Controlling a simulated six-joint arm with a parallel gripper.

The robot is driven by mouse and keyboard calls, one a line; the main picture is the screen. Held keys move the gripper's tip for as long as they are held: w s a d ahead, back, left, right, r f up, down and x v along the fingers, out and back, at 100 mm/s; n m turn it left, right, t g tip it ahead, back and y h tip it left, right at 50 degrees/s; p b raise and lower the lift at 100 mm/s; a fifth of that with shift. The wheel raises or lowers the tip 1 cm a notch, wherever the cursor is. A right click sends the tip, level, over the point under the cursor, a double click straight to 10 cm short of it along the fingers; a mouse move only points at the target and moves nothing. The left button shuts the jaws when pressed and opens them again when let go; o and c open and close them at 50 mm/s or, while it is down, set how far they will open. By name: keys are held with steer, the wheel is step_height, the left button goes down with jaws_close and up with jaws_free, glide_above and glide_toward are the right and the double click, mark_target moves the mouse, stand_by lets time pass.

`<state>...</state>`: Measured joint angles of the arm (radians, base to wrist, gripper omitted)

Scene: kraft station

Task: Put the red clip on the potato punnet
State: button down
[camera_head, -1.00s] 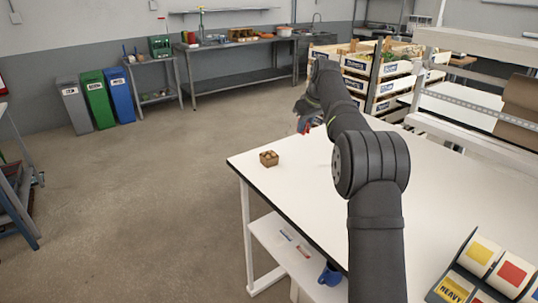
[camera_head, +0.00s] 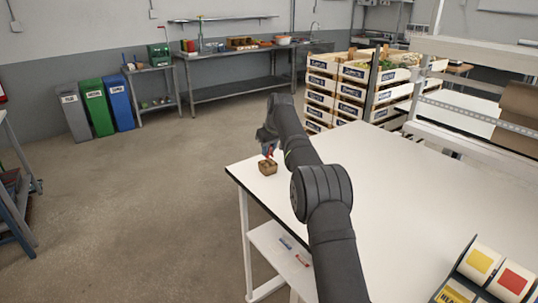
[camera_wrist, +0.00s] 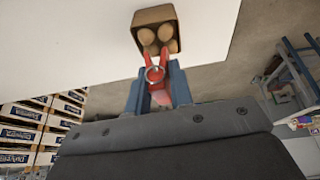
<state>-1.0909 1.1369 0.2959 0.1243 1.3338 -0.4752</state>
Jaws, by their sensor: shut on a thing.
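The potato punnet (camera_head: 265,169), a small brown box, stands on the white table near its far left corner. In the wrist view the punnet (camera_wrist: 142,16) holds several potatoes, and its rim faces my gripper. My gripper (camera_wrist: 155,88) is shut on the red clip (camera_wrist: 155,74), which sticks out between the blue fingertips. The clip's tip is at or very close to the punnet's near edge; I cannot tell whether it touches. In the head view the red clip (camera_head: 271,153) shows just above the punnet, with my gripper (camera_head: 268,145) partly hidden by my arm.
The white table (camera_head: 420,210) is mostly clear. Label rolls (camera_head: 497,270) stand at its front right. A shelf frame (camera_head: 470,130) rises along the right side. Stacked crates (camera_head: 350,90) stand behind the table. Two small items (camera_head: 293,250) lie on the lower shelf.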

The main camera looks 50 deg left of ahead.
steer(key=shift+f, duration=1.15)
steer(key=c, duration=1.3)
jaws_free()
steer(key=shift+f, duration=0.1)
steer(key=v, duration=1.2)
steer(key=x, duration=1.2)
steer(key=shift+f, duration=0.15)
step_height(320, 180, up, 3)
steer(key=shift+r, duration=0.55)
